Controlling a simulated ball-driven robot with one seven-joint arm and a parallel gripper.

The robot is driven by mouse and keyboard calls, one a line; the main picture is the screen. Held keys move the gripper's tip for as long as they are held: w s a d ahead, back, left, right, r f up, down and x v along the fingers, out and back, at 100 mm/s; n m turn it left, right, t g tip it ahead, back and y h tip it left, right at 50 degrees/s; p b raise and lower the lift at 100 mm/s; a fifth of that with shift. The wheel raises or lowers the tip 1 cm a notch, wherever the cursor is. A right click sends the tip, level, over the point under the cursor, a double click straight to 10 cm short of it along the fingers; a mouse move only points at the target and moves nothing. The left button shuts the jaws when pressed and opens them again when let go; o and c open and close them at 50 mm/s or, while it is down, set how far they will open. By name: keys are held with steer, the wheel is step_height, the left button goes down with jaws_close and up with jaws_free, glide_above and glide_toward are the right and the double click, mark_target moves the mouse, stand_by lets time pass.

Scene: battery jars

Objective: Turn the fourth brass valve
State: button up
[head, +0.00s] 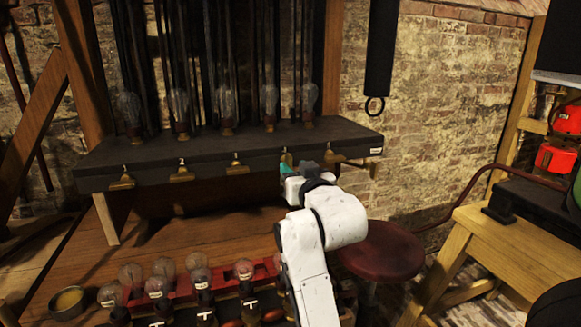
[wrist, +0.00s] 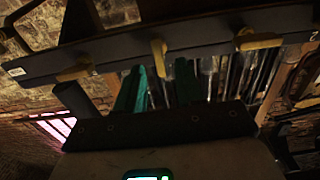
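A dark shelf (head: 205,157) carries a row of brass valves along its front edge. Counting from the left in the head view, the first (head: 122,181), second (head: 182,174) and third (head: 237,166) show fully. The fourth valve (head: 287,158) is partly hidden by my gripper (head: 290,170). The fifth (head: 345,159) is to its right. The wrist view shows the shelf turned over, with the fourth valve (wrist: 160,58) in line with the gap between the teal fingers of my gripper (wrist: 158,88). The fingers are apart. I cannot tell whether they touch the valve.
Several glass bulbs (head: 228,106) stand on the shelf. A lower bench holds a red rack (head: 218,281) with more bulbs and a round tin (head: 68,302). A dark red stool (head: 382,250) stands to the right of my arm. A wooden table (head: 500,235) is farther right.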

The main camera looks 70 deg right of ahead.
mark_target(290, 164)
steer(key=shift+x, duration=1.75)
steer(key=shift+c, duration=0.5)
jaws_close()
